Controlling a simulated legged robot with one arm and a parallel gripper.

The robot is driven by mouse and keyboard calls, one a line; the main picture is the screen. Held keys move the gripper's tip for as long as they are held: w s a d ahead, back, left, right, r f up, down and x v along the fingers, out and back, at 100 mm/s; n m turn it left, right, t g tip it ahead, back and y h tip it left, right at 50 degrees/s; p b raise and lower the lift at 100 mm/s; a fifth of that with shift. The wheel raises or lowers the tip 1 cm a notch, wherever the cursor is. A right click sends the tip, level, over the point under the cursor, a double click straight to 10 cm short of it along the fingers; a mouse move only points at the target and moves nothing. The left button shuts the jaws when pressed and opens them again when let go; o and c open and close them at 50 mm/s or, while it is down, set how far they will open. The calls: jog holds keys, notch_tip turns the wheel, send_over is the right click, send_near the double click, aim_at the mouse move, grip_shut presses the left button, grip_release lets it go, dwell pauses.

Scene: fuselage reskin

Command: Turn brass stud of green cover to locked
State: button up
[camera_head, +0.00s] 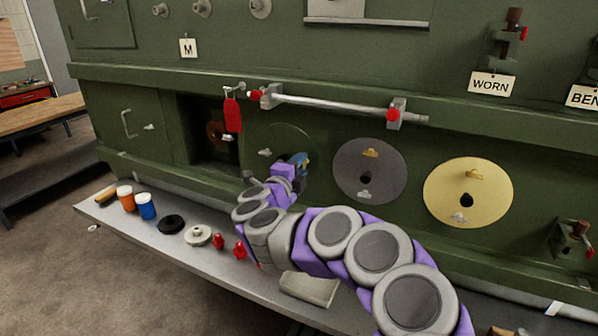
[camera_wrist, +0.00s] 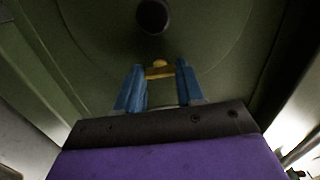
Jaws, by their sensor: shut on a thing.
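The round green cover (camera_head: 283,138) sits in the green panel, between the dark open recess and the grey disc. It fills much of the wrist view (camera_wrist: 95,45), with a dark round hole above my fingers. My gripper (camera_head: 301,161) is at the right part of the cover in the head view. The stud's lower part is hidden between the fingers. In the head view my gripper hides the stud.
A grey disc (camera_head: 352,184) and a yellow disc (camera_head: 440,190) are to the right. A metal bar (camera_head: 330,104) with red knobs runs above the cover, and a red tag (camera_head: 232,115) hangs left. The shelf (camera_head: 215,262) below holds jars and small parts.

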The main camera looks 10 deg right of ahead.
jog(key=shift+m, duration=0.4)
jog(key=o, duration=1.1)
jog(key=shift+c, duration=0.2)
jog(key=p+v, duration=0.1)
jog(key=v, duration=1.6)
jog(key=shift+s+a, duration=0.15)
